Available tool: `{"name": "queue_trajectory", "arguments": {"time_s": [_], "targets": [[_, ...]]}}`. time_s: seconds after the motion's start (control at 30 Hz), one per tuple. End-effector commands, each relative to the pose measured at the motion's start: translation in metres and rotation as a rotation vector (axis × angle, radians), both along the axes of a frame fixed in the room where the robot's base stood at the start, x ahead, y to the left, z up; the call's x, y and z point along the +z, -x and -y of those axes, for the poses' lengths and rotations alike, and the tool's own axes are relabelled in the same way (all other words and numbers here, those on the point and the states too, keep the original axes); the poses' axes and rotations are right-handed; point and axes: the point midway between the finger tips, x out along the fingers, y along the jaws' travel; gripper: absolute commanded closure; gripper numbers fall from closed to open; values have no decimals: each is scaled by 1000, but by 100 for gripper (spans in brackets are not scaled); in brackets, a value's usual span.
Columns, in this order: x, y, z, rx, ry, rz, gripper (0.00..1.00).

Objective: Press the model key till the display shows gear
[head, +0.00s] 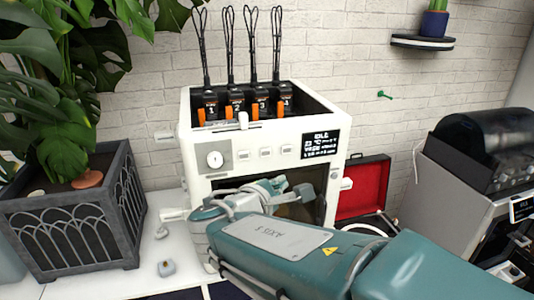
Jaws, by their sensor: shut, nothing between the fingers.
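A white machine (258,190) stands on the white counter by the brick wall. Its small black display (320,144) reads IDLE on the top line; the smaller lines below are too small to read surely. Three small white keys (262,153) sit in a row between a round dial (215,159) and the display. Their labels are not legible, so I cannot tell which is the model key. My gripper (290,188) is shut and empty in front of the machine's dark window, below the keys and apart from them. My teal arm partly hides it and the machine's lower front.
Several black cartridges (236,104) with orange tabs stand in the machine's open top. A potted plant in a grey planter (75,215) is left, an open red-lined case (362,188) right. Another grey machine (455,190) stands far right. The space before the keys is clear.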

Motion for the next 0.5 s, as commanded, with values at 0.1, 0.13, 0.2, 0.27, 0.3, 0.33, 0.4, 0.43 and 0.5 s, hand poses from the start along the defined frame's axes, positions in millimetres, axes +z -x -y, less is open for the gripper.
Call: {"name": "queue_trajectory", "arguments": {"time_s": [0.1,0.13,0.2,0.27,0.3,0.33,0.4,0.43,0.5], "targets": [[0,0,0,-1,-1,0,100],[0,0,0,-1,-1,-1,100],[0,-3,0,-1,-1,-1,100],[0,-7,-1,-2,-3,-1,100],[0,-11,-2,-2,-3,-1,100],[-1,-14,-2,-3,-2,-2,100],[0,-22,-4,-3,-2,-1,100],[-1,-26,-6,-3,-2,-2,100],[-1,-35,-8,-3,-2,-1,100]]}}
